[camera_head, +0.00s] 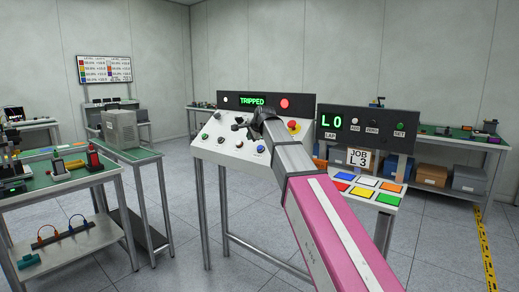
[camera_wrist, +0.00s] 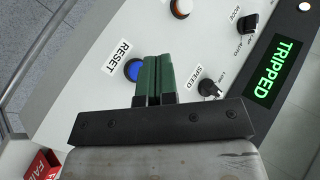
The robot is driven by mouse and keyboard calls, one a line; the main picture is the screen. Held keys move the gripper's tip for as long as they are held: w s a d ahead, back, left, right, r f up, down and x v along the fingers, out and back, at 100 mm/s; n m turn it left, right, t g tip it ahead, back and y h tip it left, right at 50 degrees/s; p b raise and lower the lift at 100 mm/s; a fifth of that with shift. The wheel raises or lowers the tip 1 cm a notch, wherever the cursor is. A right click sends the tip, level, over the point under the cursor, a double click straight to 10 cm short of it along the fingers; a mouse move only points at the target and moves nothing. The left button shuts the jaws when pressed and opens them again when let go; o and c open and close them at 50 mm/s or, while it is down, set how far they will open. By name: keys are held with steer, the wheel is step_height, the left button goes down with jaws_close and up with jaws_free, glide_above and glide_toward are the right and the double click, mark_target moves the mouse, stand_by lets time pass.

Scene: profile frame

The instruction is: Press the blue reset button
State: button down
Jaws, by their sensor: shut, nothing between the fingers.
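The blue reset button (camera_wrist: 132,70) sits on the white sloped panel beside its RESET label, partly covered by my gripper's fingers in the wrist view. In the head view a small blue button (camera_head: 260,149) shows near the panel's lower right edge. My gripper (camera_wrist: 157,58) is shut and empty, its green fingertips overlapping the button's right side in the wrist view. I cannot tell whether they touch the panel. In the head view my gripper (camera_head: 240,124) is dark and small over the panel. The display (camera_head: 252,100) reads TRIPPED in green.
The SPEED knob (camera_wrist: 209,89) is close right of the fingers, with the MODE switch (camera_wrist: 247,22) beyond. A red mushroom button (camera_head: 293,126) stands on the panel near my arm.

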steer(key=shift+w+d+f, duration=0.35)
steer(key=shift+w+f, duration=0.1)
steer(key=shift+f, duration=0.2)
steer(key=shift+w+d+f, duration=0.3)
steer(key=shift+w+f, duration=0.1)
steer(key=shift+f, duration=0.25)
steer(key=shift+w+d+f, duration=0.35)
steer(key=shift+w+f, duration=0.1)
steer(key=shift+f, duration=0.2)
steer(key=shift+w+f, duration=0.1)
stand_by(0.5)
steer(key=shift+w+d+f, duration=0.15)
steer(key=shift+f, duration=0.05)
steer(key=shift+w+d+f, duration=0.25)
steer(key=shift+w+f, duration=0.05)
steer(key=shift+f, duration=0.2)
stand_by(1.1)
steer(key=shift+s+r, duration=0.1)
steer(key=shift+r, duration=0.05)
steer(key=shift+s+a+r, duration=0.4)
steer(key=shift+s+r, duration=0.05)
steer(key=shift+r, duration=0.2)
stand_by(0.4)
steer(key=r, duration=0.1)
steer(key=s+a+r, duration=0.2)
steer(key=r, duration=0.1)
steer(key=shift+s, duration=0.25)
